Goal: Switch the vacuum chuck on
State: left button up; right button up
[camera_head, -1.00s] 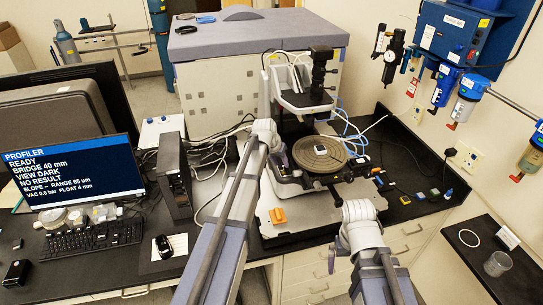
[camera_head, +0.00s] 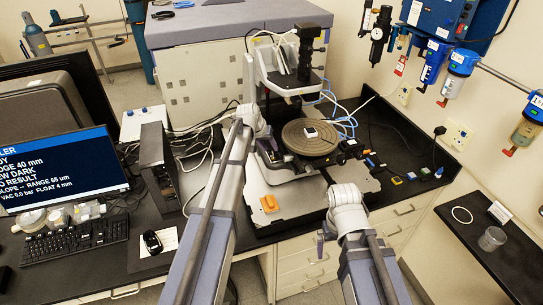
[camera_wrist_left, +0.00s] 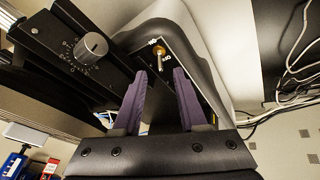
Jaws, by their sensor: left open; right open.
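The vacuum chuck is a round dark plate (camera_head: 322,147) on the profiler, with a small pale sample (camera_head: 311,132) on it. In the left wrist view a small metal toggle switch (camera_wrist_left: 160,60) with a brass collar sits on a plate with ON and OFF lettering. My left gripper (camera_wrist_left: 160,79) is open, its two purple fingers spread either side of the lever, which stands beyond the tips; contact cannot be seen. In the head view its fingers are largely hidden beside the profiler. My right gripper (camera_head: 321,244) is open and mostly hidden under its wrist, in front of the bench.
A black dial panel with a grey knob (camera_wrist_left: 92,47) lies left of the switch. An orange block (camera_head: 269,204) sits on the profiler base. The monitor (camera_head: 62,172) stands left, partly out of frame. Small blocks (camera_head: 397,180) lie right of the chuck.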

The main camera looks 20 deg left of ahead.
aim_at(273, 154)
pick_arm(q)
jog(key=b+x, duration=0.2)
jog(key=x, duration=0.1)
jog(key=shift+f, duration=0.15)
pick_arm(e)
notch_tip(273, 154, down, 3)
jog(key=shift+r, duration=0.1)
pick_arm(q)
jog(key=shift+c, duration=0.3)
grip_shut()
